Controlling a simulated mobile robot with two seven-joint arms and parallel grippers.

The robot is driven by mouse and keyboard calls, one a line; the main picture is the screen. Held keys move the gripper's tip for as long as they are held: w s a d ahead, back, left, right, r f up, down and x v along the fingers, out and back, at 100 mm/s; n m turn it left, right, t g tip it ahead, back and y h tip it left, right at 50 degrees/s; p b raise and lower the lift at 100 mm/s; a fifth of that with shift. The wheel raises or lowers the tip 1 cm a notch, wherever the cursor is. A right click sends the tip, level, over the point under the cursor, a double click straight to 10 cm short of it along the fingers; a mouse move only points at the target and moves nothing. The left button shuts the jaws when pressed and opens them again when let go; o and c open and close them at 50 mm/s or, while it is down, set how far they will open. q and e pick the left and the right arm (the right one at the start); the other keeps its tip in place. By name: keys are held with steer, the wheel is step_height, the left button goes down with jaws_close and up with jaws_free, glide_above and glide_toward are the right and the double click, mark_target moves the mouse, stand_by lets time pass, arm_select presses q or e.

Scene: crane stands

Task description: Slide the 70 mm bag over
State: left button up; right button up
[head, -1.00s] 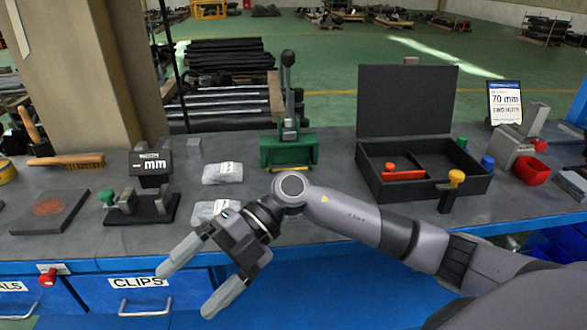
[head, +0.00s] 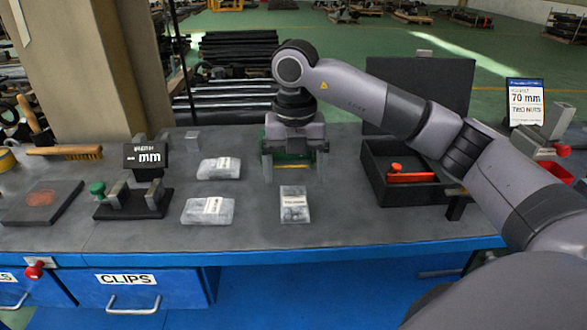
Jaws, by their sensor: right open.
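Three clear bags with white labels lie on the grey bench: a back-left bag (head: 220,169), a front-left bag (head: 207,211) and a right bag (head: 295,204). Their labels are too small to read, so I cannot tell which is the 70 mm one. My right gripper (head: 295,172) points down with its fingers spread, one to each side. It is empty and appears just beyond the right bag in the picture; its height above the bench is unclear. My left gripper is out of view.
A green press (head: 270,133) stands behind my right gripper, partly hidden. An open black case (head: 415,191) with a red-handled tool stands to the right, near a "70 mm" card (head: 525,103). A "mm" display fixture (head: 145,156) stands left. Bench space around the right bag is clear.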

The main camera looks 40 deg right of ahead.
mark_target(295, 202)
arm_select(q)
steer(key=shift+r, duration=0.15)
arm_select(e)
steer(key=shift+f, duration=3.6)
